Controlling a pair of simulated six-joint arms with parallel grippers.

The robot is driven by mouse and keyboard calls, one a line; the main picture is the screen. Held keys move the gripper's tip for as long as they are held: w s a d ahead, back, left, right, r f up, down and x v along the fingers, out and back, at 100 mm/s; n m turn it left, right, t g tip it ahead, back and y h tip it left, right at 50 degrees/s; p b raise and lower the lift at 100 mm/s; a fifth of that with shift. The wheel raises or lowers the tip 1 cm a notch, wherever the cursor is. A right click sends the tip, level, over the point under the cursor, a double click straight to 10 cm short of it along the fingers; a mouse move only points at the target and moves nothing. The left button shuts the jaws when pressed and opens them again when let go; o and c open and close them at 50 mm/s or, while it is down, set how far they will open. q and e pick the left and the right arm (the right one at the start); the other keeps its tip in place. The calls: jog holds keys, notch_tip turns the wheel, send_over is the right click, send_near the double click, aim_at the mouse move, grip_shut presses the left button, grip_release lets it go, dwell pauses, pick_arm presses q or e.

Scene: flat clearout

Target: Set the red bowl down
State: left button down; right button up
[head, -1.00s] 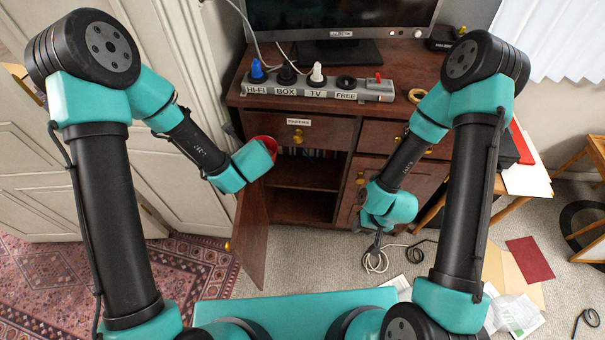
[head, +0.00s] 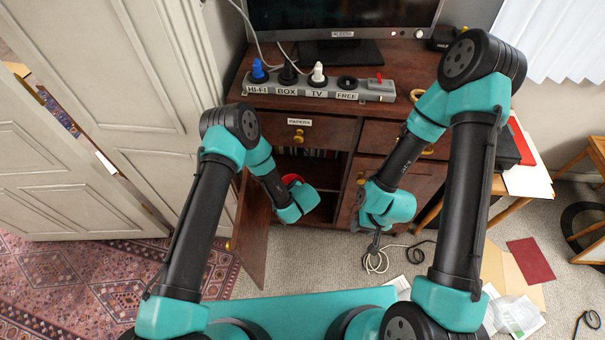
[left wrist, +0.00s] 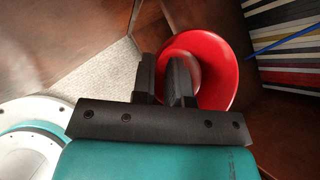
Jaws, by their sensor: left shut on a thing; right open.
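The red bowl (head: 291,179) shows as a small red patch behind my left gripper, at the mouth of the open cabinet compartment (head: 292,167). In the left wrist view the bowl (left wrist: 228,62) is seen from its open side. My left gripper (left wrist: 162,68) is shut on its rim, one finger outside and one inside. In the head view my left gripper's fingers are hidden by its teal body. I cannot tell whether the bowl touches a shelf. My right gripper (head: 376,242) is open and empty, in front of the cabinet's right door.
The open cabinet door (head: 250,232) stands left of my left gripper. A row of books or cases (left wrist: 285,45) fills part of the compartment beside the bowl. A power strip (head: 318,87) and a monitor (head: 340,18) stand on top. A cable (head: 377,262) lies on the carpet.

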pick_arm(q)
jog(key=shift+s+d+f, duration=0.15)
jog(key=shift+d+f, duration=0.1)
jog(key=shift+f, duration=0.35)
jog(key=shift+s+d+f, duration=0.15)
jog(key=shift+d+f, duration=0.05)
jog(key=shift+f, duration=0.4)
jog(key=shift+w, duration=0.1)
send_near(286, 170)
jog(key=a+r, duration=0.1)
jog(key=a, duration=0.1)
jog(key=w+a+r, duration=0.1)
jog(key=shift+w+a+r, duration=0.15)
jog(key=shift+a+r, duration=0.25)
jog(key=shift+w, duration=0.1)
jog(key=shift+w+f, duration=0.2)
jog(key=shift+f, duration=1.55)
jog(key=shift+f, duration=0.15)
